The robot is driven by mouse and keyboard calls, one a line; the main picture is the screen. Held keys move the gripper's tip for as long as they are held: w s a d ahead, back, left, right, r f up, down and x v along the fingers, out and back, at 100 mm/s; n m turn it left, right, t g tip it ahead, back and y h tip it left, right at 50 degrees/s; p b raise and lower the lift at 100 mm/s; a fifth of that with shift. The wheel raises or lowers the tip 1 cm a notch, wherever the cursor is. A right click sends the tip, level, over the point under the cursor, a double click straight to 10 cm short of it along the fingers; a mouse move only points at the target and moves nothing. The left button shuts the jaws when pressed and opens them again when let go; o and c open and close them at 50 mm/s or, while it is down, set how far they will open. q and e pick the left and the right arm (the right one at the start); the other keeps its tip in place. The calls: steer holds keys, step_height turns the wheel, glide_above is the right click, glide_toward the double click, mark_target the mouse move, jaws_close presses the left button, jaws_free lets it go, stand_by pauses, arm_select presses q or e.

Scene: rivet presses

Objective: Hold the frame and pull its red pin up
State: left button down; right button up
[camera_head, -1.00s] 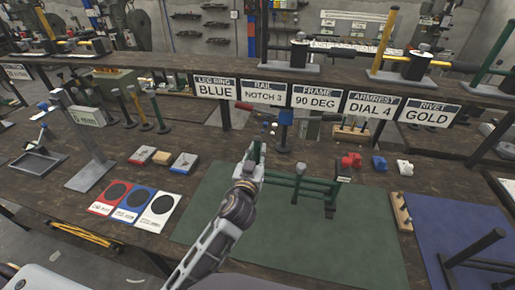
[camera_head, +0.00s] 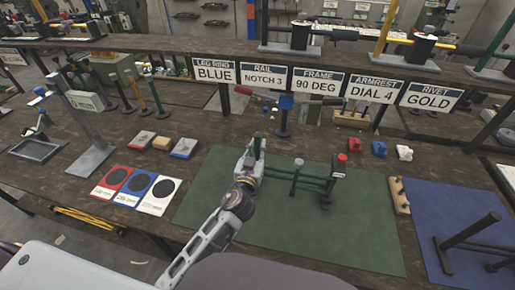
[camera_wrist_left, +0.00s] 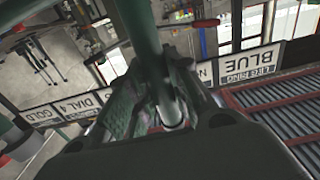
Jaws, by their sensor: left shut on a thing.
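The green frame (camera_head: 310,181) stands on the green mat (camera_head: 290,235), with posts joined by rails. A red pin (camera_head: 342,157) shows at the top of its right end, above a small white label. My left gripper (camera_head: 254,152) is shut on the frame's green post at the left end. My right gripper is out of both views.
Red, blue and white blocks (camera_head: 379,148) lie behind the frame. A wooden peg block (camera_head: 398,195) stands right of the mat. A blue mat (camera_head: 440,215) with a dark stand lies further right. Signs (camera_head: 318,87) hang from the shelf. Coloured cards (camera_head: 135,187) lie to the left.

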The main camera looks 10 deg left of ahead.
arm_select(q)
steer(key=shift+f, duration=0.8)
stand_by(0.9)
steer(key=shift+f, duration=0.15)
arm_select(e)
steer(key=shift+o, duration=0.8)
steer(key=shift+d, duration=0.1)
